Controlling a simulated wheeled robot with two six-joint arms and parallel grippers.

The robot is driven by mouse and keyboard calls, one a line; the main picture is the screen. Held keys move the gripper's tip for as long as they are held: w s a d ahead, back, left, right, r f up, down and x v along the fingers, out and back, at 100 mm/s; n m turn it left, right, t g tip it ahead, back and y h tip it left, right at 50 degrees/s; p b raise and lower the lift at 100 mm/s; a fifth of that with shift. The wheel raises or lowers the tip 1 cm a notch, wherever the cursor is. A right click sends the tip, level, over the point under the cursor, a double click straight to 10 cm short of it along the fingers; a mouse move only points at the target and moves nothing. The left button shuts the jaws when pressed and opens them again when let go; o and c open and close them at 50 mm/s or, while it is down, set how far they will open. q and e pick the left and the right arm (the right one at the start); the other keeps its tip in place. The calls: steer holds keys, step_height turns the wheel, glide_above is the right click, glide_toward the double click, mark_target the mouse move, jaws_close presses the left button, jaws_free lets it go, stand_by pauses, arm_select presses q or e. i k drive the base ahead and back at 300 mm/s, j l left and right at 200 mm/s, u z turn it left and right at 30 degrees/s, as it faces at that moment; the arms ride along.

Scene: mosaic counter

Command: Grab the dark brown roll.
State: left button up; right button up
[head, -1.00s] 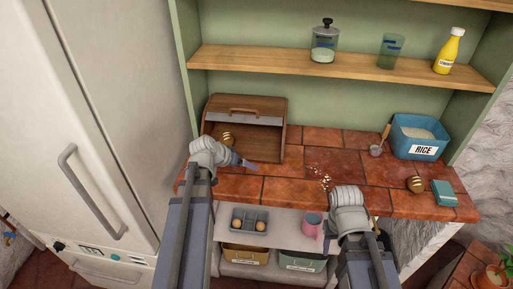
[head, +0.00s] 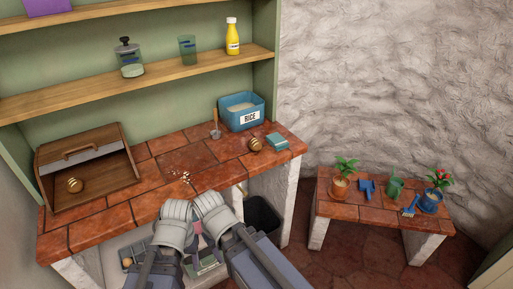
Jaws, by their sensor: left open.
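Two round brown rolls with pale stripes are in view. One roll (head: 75,185) sits in the open wooden bread box (head: 118,192) at the left of the counter. The other roll (head: 255,144) looks a little darker and lies on the tiles at the right, beside a teal block. My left gripper (head: 177,212) is open at the counter's front edge, between the two rolls and apart from both. My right gripper (head: 209,206) is close beside it; its fingers are hidden. Neither gripper touches a roll.
Crumbs (head: 183,177) lie mid-counter. A blue rice bin (head: 242,110), a scoop (head: 215,131) and the teal block (head: 276,141) are at the right. A shelf (head: 160,84) hangs above. A low tiled bench (head: 340,210) with plants stands farther right. The counter's middle is largely clear.

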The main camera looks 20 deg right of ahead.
mark_target(255, 144)
steer(key=z, duration=1.35)
steer(key=i+j+z, duration=0.2)
steer(key=j+z, duration=0.25)
steer(key=i+j, duration=0.05)
